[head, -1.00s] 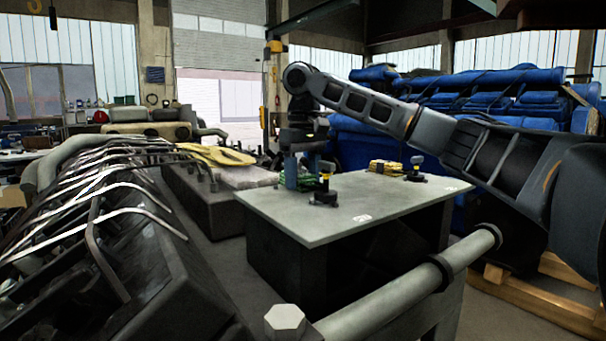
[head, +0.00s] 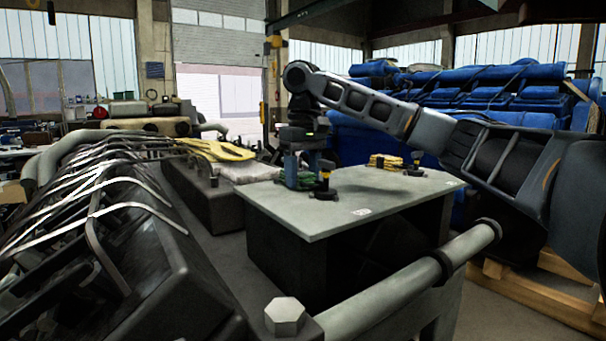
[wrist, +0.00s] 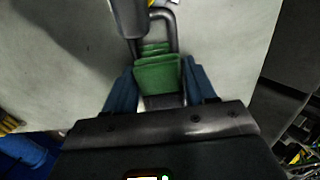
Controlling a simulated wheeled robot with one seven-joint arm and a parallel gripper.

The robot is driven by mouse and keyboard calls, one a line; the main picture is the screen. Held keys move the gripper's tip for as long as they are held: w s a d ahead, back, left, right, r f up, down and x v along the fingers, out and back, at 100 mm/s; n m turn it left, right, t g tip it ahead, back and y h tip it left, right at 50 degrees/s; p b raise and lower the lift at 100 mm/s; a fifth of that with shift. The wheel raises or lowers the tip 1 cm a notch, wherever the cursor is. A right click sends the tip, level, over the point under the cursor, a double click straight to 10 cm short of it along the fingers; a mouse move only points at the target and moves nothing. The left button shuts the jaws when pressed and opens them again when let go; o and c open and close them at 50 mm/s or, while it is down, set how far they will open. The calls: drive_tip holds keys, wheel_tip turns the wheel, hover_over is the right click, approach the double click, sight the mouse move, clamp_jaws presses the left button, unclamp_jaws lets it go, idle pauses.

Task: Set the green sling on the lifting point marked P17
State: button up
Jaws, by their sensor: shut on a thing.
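My gripper (head: 304,176) is low over the grey plate in the head view, its blue fingers pointing down. It is shut on the green sling (wrist: 158,74), whose folded bands show between the fingers in the wrist view. In the head view a little of the sling's green shows around the fingers. I cannot read a P17 mark.
A second black and yellow lifting point (head: 414,166) stands at the plate's far right, with a yellow sling (head: 384,161) beside it. The grey plate (head: 400,193) is otherwise mostly clear, with a small white label (head: 361,211). A dark engine (head: 130,270) fills the left foreground.

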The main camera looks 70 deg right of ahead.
drive_tip(key=o, duration=1.4)
drive_tip(key=shift+c, duration=0.2)
drive_tip(key=shift+r, duration=3.95)
